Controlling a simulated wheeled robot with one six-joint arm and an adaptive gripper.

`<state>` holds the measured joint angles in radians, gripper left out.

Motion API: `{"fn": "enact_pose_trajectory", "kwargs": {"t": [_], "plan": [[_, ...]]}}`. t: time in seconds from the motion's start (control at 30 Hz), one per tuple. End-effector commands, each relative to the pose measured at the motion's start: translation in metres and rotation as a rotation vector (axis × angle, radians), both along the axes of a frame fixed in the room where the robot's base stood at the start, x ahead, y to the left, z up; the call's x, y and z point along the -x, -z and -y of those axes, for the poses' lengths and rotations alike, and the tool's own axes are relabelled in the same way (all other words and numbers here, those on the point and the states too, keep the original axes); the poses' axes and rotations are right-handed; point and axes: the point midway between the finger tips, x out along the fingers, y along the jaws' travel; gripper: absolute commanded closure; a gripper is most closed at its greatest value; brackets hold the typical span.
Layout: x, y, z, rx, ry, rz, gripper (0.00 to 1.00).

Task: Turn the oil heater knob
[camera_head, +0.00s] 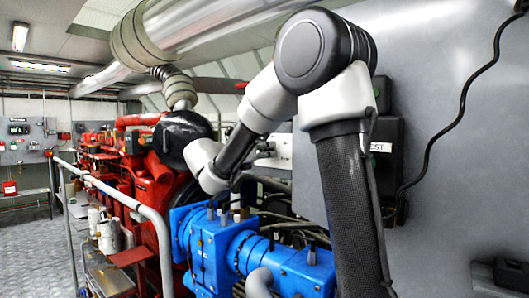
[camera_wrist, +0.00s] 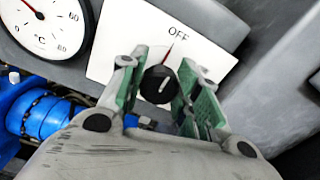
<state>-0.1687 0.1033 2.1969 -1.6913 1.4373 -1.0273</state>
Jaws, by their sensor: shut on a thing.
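The oil heater knob (camera_wrist: 158,84) is a round black knob with a pale line on it, on a white plate (camera_wrist: 108,58) with the word OFF and a red pointer mark above the knob. My gripper (camera_wrist: 160,88) has its green-padded fingers on either side of the knob and is shut on it in the wrist view. The knob's pale line points down and slightly left, away from the OFF mark. In the head view my arm hides the knob and the gripper.
A round temperature gauge (camera_wrist: 45,28) marked °C sits left of the plate. Blue machinery (camera_head: 225,250) and a red engine (camera_head: 150,180) stand below and behind my arm. A metal handrail (camera_head: 150,215) runs along the left. A black cable (camera_head: 455,120) hangs on the grey panel at right.

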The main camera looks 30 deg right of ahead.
Motion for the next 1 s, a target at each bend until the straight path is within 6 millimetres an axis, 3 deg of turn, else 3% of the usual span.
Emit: {"fn": "enact_pose_trajectory", "kwargs": {"t": [0.37, 1.0], "plan": [[0.0003, 0.0000, 0.0002, -0.046, 0.000, 0.127, 0.91], [0.0018, 0.0003, 0.0008, -0.243, 0.000, 0.669, 0.91]]}}
